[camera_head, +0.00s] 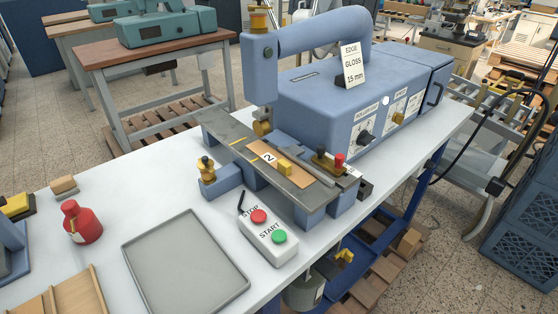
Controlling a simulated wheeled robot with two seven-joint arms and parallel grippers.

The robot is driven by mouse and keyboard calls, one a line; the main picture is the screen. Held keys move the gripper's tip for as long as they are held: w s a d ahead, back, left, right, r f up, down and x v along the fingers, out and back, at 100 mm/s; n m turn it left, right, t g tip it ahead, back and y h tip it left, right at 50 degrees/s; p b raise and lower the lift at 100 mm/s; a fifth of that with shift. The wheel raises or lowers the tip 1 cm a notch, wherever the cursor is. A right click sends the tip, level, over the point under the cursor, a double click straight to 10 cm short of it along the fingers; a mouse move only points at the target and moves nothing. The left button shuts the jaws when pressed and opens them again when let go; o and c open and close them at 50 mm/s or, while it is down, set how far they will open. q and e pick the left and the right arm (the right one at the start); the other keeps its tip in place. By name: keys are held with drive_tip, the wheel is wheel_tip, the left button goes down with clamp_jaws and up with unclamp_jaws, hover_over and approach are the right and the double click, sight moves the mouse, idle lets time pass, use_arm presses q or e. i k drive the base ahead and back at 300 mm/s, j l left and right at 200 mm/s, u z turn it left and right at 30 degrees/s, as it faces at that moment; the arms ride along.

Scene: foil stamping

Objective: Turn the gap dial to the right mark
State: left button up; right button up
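On the front face of the blue stamping machine (310,102) are two dial plates with small labels too blurred to read for certain. I cannot tell for sure which is the gap dial, nor which mark either knob points at. A white card (352,64) on top of the machine reads "EDGE GLOSS 15 mm". Neither of my grippers is in view.
In front stand a brass-knobbed blue block (224,181) and a STOP/START box (267,236). An empty grey tray (131,251), red bottle (82,222) and wooden rack (75,292) are left. Bare table lies between.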

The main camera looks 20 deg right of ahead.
sight(364, 138)
drive_tip(key=z, duration=1.35)
